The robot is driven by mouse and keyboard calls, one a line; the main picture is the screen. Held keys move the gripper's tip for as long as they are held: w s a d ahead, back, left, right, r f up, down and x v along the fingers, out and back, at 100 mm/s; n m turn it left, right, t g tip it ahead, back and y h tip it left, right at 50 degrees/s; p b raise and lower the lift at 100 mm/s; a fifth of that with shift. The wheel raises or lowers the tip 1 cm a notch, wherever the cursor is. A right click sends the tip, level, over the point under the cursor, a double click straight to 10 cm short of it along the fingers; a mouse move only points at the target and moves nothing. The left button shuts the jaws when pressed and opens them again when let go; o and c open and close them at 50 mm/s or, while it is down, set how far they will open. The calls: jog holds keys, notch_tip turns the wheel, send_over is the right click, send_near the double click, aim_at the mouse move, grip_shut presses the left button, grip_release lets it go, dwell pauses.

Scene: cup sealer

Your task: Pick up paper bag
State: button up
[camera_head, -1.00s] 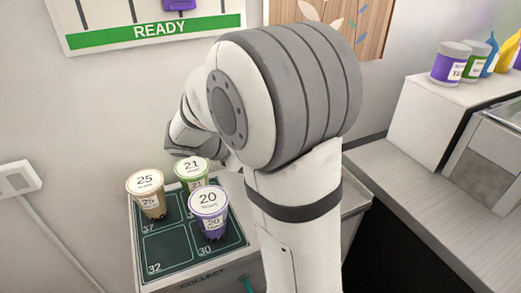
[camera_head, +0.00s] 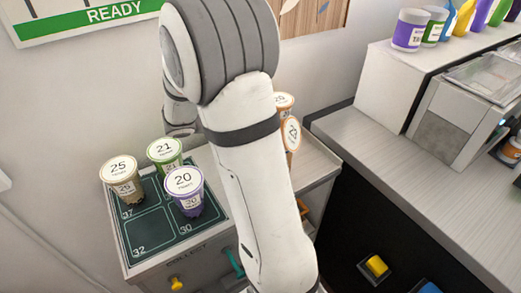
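I cannot make out a paper bag in the head view. My arm stands across the middle of the picture, and my gripper at its far end is hidden behind it. Sealed cups marked 25 (camera_head: 126,186), 21 (camera_head: 167,163) and 20 (camera_head: 186,199) stand on the dark collect tray (camera_head: 148,234) to the left of my arm. Orange-marked cups (camera_head: 291,137) show partly behind the right side of my arm.
The grey counter (camera_head: 380,150) at right has a clear front strip. A white shelf (camera_head: 372,88) there carries purple and green tubs (camera_head: 411,32) and bottles, beside a clear-lidded box (camera_head: 489,74). A yellow item (camera_head: 376,267) sits low in the dark space below.

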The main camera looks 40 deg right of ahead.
jog(key=shift+c, duration=0.4)
grip_shut()
jog(key=shift+r, duration=0.15)
notch_tip(320, 180, up, 10)
jog(key=shift+f+b, duration=0.1)
jog(key=shift+b, duration=0.3)
dwell(0.5)
